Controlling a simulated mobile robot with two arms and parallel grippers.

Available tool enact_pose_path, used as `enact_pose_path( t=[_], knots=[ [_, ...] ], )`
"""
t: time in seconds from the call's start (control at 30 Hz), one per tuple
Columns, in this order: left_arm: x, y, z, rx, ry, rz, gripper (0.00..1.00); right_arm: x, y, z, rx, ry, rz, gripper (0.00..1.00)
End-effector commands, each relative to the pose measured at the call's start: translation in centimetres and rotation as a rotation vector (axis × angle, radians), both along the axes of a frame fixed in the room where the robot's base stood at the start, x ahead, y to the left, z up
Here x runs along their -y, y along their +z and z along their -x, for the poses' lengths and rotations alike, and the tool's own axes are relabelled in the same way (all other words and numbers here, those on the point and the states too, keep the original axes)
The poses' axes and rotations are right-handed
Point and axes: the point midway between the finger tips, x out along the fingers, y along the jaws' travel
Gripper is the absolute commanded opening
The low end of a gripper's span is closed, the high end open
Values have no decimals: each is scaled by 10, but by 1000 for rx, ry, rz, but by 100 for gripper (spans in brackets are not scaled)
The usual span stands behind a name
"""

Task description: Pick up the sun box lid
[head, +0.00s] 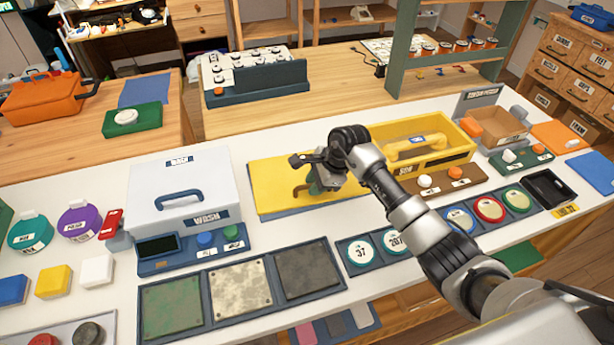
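My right gripper (306,176) is left of the box, over a yellow panel (272,187). My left gripper is not in view.
A white wash box (150,195) with a blue handle stands left of my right gripper. In front lie square textured panels (240,290) and a row of round coloured discs (489,208). An open cardboard-coloured box (497,128) stands right of the sun box.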

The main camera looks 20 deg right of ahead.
Motion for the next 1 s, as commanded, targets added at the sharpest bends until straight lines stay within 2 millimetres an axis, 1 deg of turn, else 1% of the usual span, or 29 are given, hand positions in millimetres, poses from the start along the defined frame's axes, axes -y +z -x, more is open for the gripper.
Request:
enact_pose_path(
  t=[0.03,0.1,0.13,0.47,0.57,0.67,0.9,1.0],
  knots=[
    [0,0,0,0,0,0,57,0,0,0,0,0,0,14],
    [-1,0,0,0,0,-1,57,0,0,0,0,0,0,3],
    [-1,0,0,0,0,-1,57,0,0,0,0,0,0,0],
    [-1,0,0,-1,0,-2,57,0,2,-1,3,0,-1,0],
    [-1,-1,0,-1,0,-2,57,1,8,-1,6,1,-1,0],
    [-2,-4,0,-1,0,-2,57,1,22,-2,9,2,1,0],
    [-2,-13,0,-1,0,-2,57,1,70,-2,9,0,1,0],
    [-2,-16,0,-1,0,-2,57,1,86,-1,7,0,1,0]
  ],
)
